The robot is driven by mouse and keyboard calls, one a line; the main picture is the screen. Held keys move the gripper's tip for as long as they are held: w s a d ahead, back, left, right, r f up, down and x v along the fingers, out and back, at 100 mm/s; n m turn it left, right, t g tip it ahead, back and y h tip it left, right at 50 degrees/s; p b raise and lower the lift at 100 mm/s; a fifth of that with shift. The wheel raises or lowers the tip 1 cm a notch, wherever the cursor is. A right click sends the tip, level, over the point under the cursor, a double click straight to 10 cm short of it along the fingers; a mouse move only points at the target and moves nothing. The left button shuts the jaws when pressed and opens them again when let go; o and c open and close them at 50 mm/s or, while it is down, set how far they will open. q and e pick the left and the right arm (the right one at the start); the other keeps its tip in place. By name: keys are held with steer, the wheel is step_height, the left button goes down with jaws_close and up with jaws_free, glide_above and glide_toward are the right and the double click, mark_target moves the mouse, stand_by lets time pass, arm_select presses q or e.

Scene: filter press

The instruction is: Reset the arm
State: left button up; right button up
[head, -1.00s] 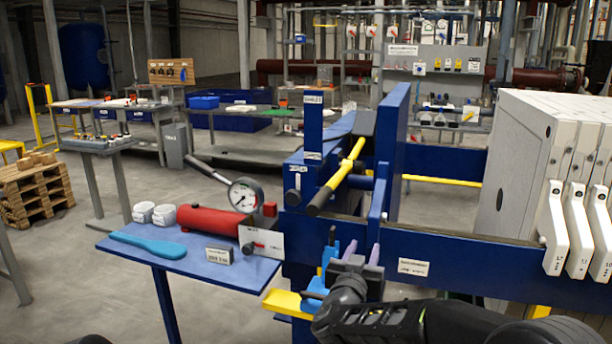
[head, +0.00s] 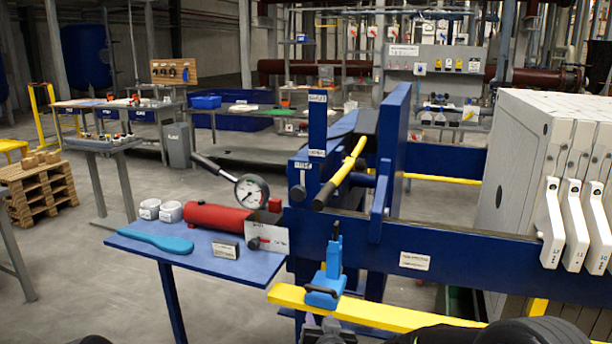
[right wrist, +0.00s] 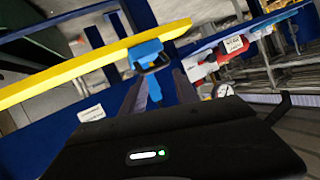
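My right gripper (head: 325,329) shows at the bottom edge of the head view, partly cut off, just below a blue fitting with a black handle (head: 326,285). In the right wrist view its two grey-purple fingers (right wrist: 157,92) stand apart, with nothing seen held between them. The blue fitting sits on a yellow beam (head: 400,315) and shows ahead of the fingers in the wrist view (right wrist: 148,55). My right forearm is a dark shape at the lower right of the head view. My left gripper is not in view.
A blue side table (head: 195,262) holds a red cylinder (head: 215,218), a gauge (head: 251,192) and a teal tool (head: 155,241). The blue press frame (head: 470,270) and white plates (head: 573,225) stand at right. A yellow lever (head: 345,172) sticks out above.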

steer(key=s+f+g+y, duration=0.2)
steer(key=s+f+g, duration=0.6)
steer(key=s+f, duration=1.15)
steer(key=s+d+f+g, duration=0.2)
steer(key=s+f, duration=0.3)
steer(key=s, duration=0.4)
steer(key=s+d+f+g, duration=0.2)
steer(key=s+f, duration=0.4)
steer(key=s, duration=0.4)
steer(key=shift+g+y+p, duration=0.4)
steer(key=shift+g, duration=0.3)
